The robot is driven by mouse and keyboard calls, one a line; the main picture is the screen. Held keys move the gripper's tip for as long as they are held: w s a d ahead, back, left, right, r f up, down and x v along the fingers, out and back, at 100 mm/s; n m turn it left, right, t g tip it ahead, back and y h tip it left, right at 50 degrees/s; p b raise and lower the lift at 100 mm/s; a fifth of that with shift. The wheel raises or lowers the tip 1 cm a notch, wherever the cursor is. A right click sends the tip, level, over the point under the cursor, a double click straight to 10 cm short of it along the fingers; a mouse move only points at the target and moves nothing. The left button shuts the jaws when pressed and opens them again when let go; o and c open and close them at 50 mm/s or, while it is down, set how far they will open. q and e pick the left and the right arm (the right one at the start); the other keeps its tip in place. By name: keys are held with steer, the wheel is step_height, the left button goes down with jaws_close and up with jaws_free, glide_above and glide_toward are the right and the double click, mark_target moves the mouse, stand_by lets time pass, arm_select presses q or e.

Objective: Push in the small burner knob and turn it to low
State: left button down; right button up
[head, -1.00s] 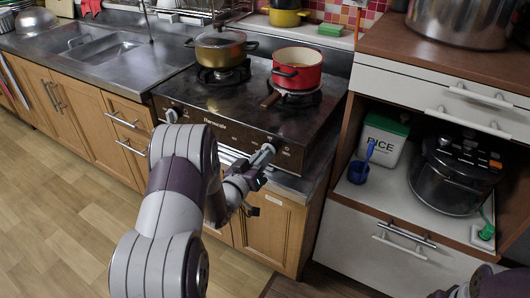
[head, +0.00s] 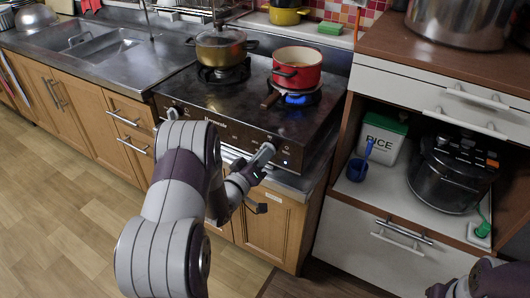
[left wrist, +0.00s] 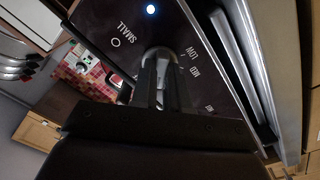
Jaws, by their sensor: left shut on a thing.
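My left gripper (head: 264,156) is at the right part of that panel. In the left wrist view its fingers (left wrist: 166,88) are shut on the knob and hide much of it, so I cannot tell its exact pointing. A blue light (left wrist: 150,9) glows on the panel. A blue flame (head: 296,99) burns under the red pot (head: 297,68). My right gripper (head: 440,290) shows only partly at the bottom right edge.
A brown-gold lidded pot (head: 221,46) stands on the left burner. Another knob (head: 172,114) is at the panel's left end. A wooden-sided cabinet right of the stove holds a rice box (head: 382,136), a blue cup (head: 357,170) and a black cooker (head: 455,170). The floor at left is clear.

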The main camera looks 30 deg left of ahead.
arm_select(q)
steer(key=shift+w+r+n+p, duration=0.1)
steer(key=shift+n+p, duration=0.2)
steer(key=shift+n, duration=0.7)
steer(key=shift+n+p, duration=0.6)
steer(key=shift+n, duration=0.6)
steer(key=shift+r, duration=0.1)
steer(key=n+p, duration=0.1)
steer(key=n, duration=0.1)
steer(key=shift+n, duration=0.3)
